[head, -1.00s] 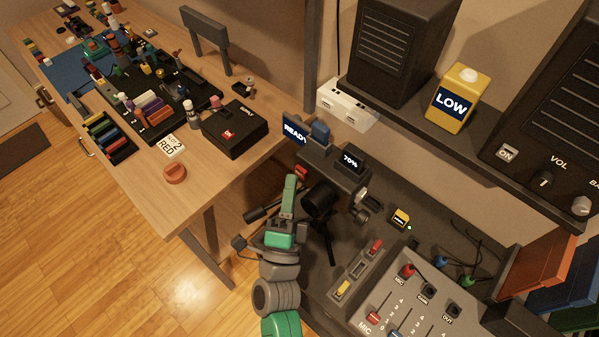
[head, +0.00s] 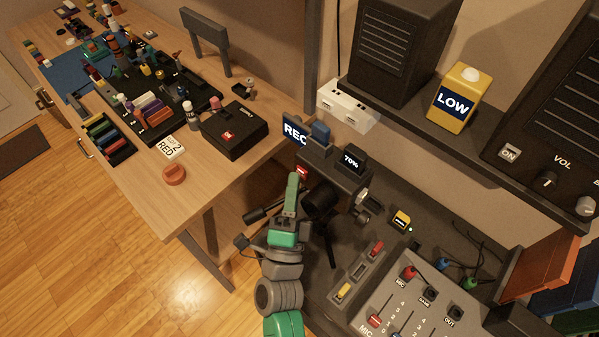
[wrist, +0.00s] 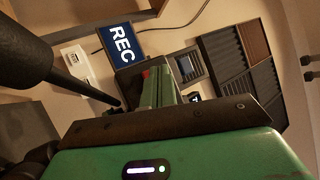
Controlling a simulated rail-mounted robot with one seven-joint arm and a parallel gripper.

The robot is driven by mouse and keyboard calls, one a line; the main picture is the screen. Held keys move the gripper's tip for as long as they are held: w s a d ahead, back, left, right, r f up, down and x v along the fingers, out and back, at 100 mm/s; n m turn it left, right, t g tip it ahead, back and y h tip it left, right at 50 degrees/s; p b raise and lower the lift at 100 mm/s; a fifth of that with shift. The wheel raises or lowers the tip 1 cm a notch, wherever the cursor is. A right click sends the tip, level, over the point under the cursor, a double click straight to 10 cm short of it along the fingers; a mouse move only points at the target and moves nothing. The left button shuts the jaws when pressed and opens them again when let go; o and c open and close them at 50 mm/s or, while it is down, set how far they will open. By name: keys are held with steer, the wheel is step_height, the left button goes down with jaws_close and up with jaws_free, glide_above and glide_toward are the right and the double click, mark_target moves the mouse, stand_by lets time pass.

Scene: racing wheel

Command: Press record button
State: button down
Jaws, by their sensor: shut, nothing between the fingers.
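A dark video camera (head: 335,172) stands on a tripod above the dark desk. Its flip-out screen (head: 295,130) reads "REC", and the same screen shows in the wrist view (wrist: 121,44). The red record button (head: 302,171) is on the camera's near side; a sliver of red shows in the wrist view (wrist: 146,73). My green gripper (head: 293,177) is shut and empty, its fingertips up against or very close to the red button. The fingers (wrist: 158,84) hide most of the button in the wrist view, so I cannot tell contact for certain.
A tripod handle (head: 262,213) sticks out left of my gripper. A mixer (head: 400,305) and a small yellow device (head: 401,219) are on the dark desk to the right. A wooden workbench (head: 215,180) with a black box (head: 235,130) is on the left.

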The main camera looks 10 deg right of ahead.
stand_by(0.4)
steer(key=shift+s+a+p, duration=0.5)
steer(key=shift+a+p, duration=0.05)
steer(key=shift+a, duration=0.05)
steer(key=shift+r, duration=0.1)
steer(key=s+a+p, duration=0.1)
steer(key=a, duration=0.1)
steer(key=s+a+p, duration=0.1)
steer(key=s+a, duration=0.1)
steer(key=shift+s+r+p, duration=0.1)
steer(key=shift+p, duration=0.3)
steer(key=shift+d, duration=0.1)
